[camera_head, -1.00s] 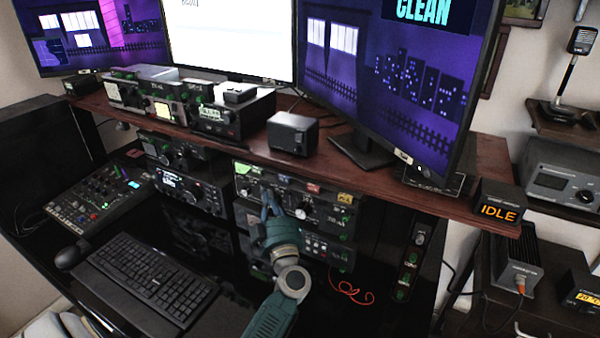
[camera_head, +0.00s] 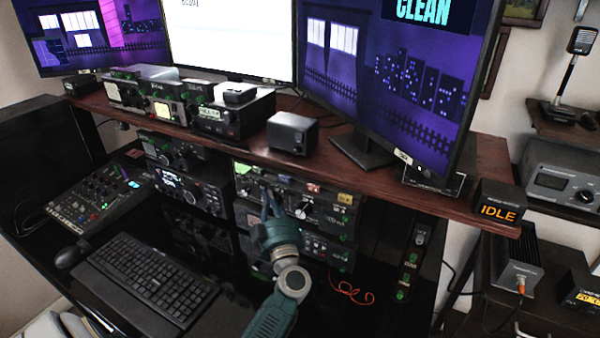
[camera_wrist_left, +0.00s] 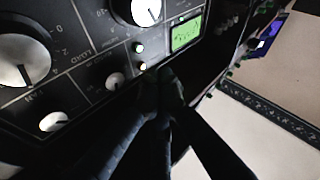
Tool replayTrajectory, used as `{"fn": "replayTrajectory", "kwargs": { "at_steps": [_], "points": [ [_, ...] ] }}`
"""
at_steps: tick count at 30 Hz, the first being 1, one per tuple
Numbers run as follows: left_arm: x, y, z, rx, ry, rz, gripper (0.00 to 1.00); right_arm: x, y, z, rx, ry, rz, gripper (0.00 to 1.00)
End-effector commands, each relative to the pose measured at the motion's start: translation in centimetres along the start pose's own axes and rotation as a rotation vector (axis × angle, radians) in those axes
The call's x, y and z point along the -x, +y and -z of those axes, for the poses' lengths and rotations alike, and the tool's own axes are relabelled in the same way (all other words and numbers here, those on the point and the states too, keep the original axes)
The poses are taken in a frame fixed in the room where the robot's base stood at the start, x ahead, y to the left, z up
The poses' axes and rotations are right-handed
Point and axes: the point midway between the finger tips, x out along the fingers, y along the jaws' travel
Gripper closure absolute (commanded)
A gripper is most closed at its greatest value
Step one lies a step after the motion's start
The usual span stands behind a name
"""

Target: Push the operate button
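The black tuner panel (camera_head: 322,222) with white knobs sits under the wooden shelf. In the left wrist view, the panel (camera_wrist_left: 72,112) shows large and small white knobs, a lit green meter (camera_wrist_left: 186,34) and two small lit round buttons, a whitish one (camera_wrist_left: 139,48) and a yellowish one (camera_wrist_left: 143,66). Their labels are too small to read, so I cannot tell which is the operate button. My left gripper (camera_head: 269,200) is in front of the panel. Its fingertips (camera_wrist_left: 163,76) are together, empty, close beside the yellowish button; contact is unclear. My right gripper is out of view.
An orange IDLE display (camera_head: 498,212) stands at the shelf's right end. The wooden shelf (camera_head: 385,190) overhangs the panel and holds a small black box (camera_head: 292,133). A keyboard (camera_head: 150,275) lies at the left. A red cable (camera_head: 350,291) hangs to the right of my arm.

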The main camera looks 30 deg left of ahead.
Motion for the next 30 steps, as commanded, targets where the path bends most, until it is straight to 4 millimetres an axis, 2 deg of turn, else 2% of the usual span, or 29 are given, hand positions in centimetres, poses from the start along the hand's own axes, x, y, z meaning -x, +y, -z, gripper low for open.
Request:
{"fn": "replayTrajectory", "kwargs": {
  "at_steps": [9,30],
  "points": [
    [-0.64,0.46,-0.38,0.001,0.0,0.001,1.0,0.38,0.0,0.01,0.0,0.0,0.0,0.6],
    [-0.7,0.52,-0.42,0.0,0.0,0.0,1.0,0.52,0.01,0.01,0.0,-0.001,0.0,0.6]
  ]
}}
